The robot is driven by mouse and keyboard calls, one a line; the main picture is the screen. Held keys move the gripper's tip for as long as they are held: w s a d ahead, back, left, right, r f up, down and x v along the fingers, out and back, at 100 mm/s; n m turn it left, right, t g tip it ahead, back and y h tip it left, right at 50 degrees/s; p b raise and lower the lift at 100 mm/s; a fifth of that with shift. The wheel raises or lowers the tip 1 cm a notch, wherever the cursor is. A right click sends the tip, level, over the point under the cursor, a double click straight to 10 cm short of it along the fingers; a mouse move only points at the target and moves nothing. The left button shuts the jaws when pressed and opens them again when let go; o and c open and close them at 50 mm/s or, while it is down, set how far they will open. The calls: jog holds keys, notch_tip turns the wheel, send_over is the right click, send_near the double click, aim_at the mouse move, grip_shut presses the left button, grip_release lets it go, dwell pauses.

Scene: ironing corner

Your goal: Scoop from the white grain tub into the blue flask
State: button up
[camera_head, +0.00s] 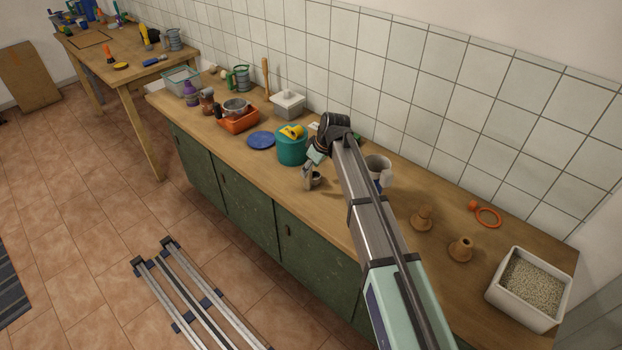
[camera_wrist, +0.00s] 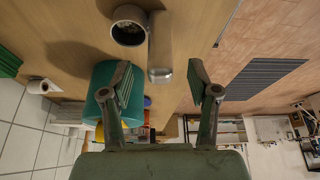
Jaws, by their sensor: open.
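The white grain tub (camera_head: 553,311), filled with pale grain, stands at the right end of the counter. A small metal scoop (camera_head: 317,179) stands on the counter in front of the teal canister; in the wrist view its round cup (camera_wrist: 129,27) and grey handle (camera_wrist: 160,48) show clearly. My gripper (camera_wrist: 163,82) is open and empty, with the handle's end in line with the gap between its fingers. In the head view my gripper (camera_head: 313,164) is just above the scoop, beside the canister. I cannot make out a blue flask; my arm covers part of the counter.
The teal canister (camera_head: 291,150) with a yellow item on top is close to my gripper. A blue disc (camera_head: 261,139), an orange bin (camera_head: 239,125) and a white box (camera_head: 288,107) are left. A pale jug (camera_head: 376,166) and two brown stoppers (camera_head: 422,218) are right of my arm.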

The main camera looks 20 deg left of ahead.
jog(key=shift+w+a+f+p, duration=0.2)
jog(key=shift+a+f+p, duration=0.2)
jog(key=shift+f+p, duration=0.15)
jog(key=shift+p+x, duration=0.7)
jog(key=shift+x, duration=1.15)
grip_shut()
